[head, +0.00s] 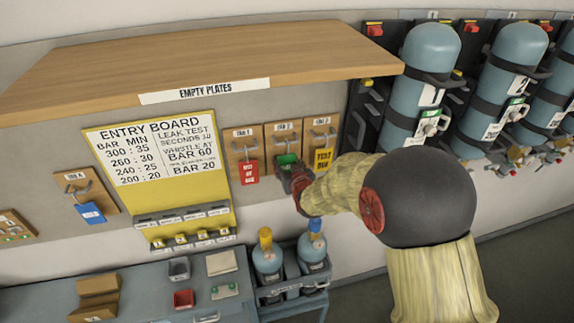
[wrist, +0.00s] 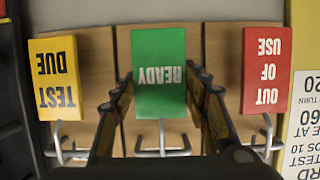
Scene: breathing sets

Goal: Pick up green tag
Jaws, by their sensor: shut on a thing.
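The green tag (head: 287,159) hangs at the middle hook board under the shelf, partly hidden by my gripper in the head view. In the wrist view the green tag (wrist: 159,72) reads READY upside down and lies between my two fingers. My gripper (wrist: 160,92) is shut on the green tag, with one finger along each side. In the head view my gripper (head: 292,176) is at the middle board. A hook (wrist: 162,142) shows below the tag in the wrist view; I cannot tell whether the tag is still on it.
A red OUT OF USE tag (wrist: 264,72) and a yellow TEST DUE tag (wrist: 56,78) hang on either side, close to my fingers. A wooden shelf (head: 200,62) juts out above. Blue cylinders (head: 420,75) stand at the right. A yellow entry board (head: 160,155) is at the left.

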